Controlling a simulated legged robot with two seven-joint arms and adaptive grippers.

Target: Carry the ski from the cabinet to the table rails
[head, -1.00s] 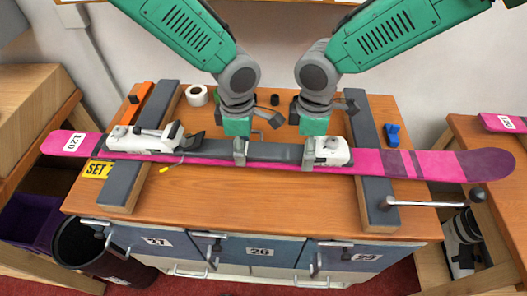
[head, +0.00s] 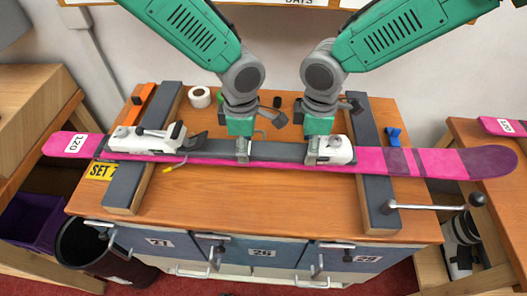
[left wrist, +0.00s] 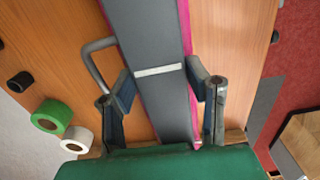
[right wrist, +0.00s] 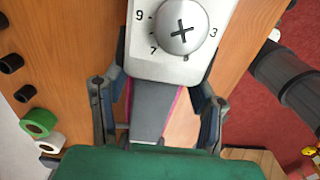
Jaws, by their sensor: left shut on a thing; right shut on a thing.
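The pink ski (head: 447,162) with white bindings and a "120" tag lies level across the two dark-topped table rails, the left rail (head: 127,187) and the right rail (head: 376,190). It spans both rails and overhangs them; I cannot tell whether it rests fully on them. My left gripper (head: 242,150) is shut on the ski's grey middle section, and the left wrist view shows its fingers on both sides (left wrist: 160,95). My right gripper (head: 315,148) is shut on the ski beside the white toe binding (head: 335,150), which also shows in the right wrist view (right wrist: 175,35).
Tape rolls (head: 200,97), an orange tool (head: 140,98) and a blue item (head: 394,137) lie on the bench top (head: 250,205). A crank handle (head: 440,206) sticks out at the right rail. Another pink ski (head: 500,126) lies on the right bench. A dark bin (head: 85,245) stands lower left.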

